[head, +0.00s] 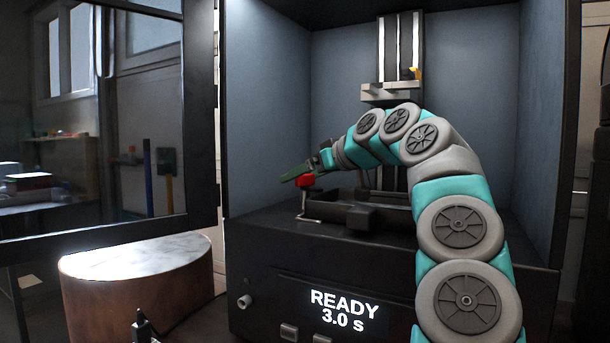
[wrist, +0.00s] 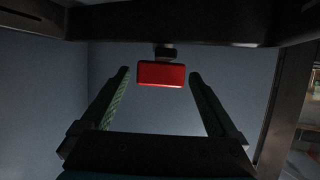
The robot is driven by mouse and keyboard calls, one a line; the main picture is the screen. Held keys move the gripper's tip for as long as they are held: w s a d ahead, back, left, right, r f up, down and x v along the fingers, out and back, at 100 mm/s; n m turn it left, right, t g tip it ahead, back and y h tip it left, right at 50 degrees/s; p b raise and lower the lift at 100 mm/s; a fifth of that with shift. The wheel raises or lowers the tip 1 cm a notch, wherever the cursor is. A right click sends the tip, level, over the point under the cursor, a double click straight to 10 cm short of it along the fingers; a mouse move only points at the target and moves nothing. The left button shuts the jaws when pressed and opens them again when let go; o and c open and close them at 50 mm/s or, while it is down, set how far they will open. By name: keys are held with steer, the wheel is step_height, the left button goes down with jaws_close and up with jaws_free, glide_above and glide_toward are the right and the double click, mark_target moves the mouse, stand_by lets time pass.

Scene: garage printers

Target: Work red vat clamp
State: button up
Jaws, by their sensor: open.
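The red vat clamp (head: 305,181) is a small red block on a thin pale metal stem at the left of the dark vat (head: 345,202) inside the printer. In the wrist view the red clamp (wrist: 161,74) sits just past the fingertips, between the lines of the two fingers, with a dark fitting behind it. My gripper (head: 297,177) is right at the clamp, coming from the right. In the wrist view my gripper (wrist: 159,75) is open, one green-lined finger on each side, with gaps to the clamp. Whether it touches the clamp cannot be told.
The printer body (head: 285,255) shows "READY 3.0 s" on its display (head: 344,311). The open door (head: 105,130) stands at the left. A build platform (head: 391,92) hangs on the rail above the vat. A round copper-sided stand (head: 140,280) is at the lower left.

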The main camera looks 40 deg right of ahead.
steer(key=c, duration=1.4)
steer(key=shift+o, duration=0.2)
steer(key=shift+d+f, duration=0.2)
steer(key=shift+f, duration=0.1)
steer(key=shift+a+r+n+y, duration=0.1)
steer(key=shift+n+y, duration=0.6)
steer(key=shift+y, duration=0.1)
steer(key=shift+r, duration=0.15)
steer(key=o, duration=1.4)
steer(key=shift+a, duration=0.1)
steer(key=shift+c, duration=0.2)
steer(key=shift+m, duration=0.3)
steer(key=shift+m+h, duration=0.3)
steer(key=shift+h, duration=0.2)
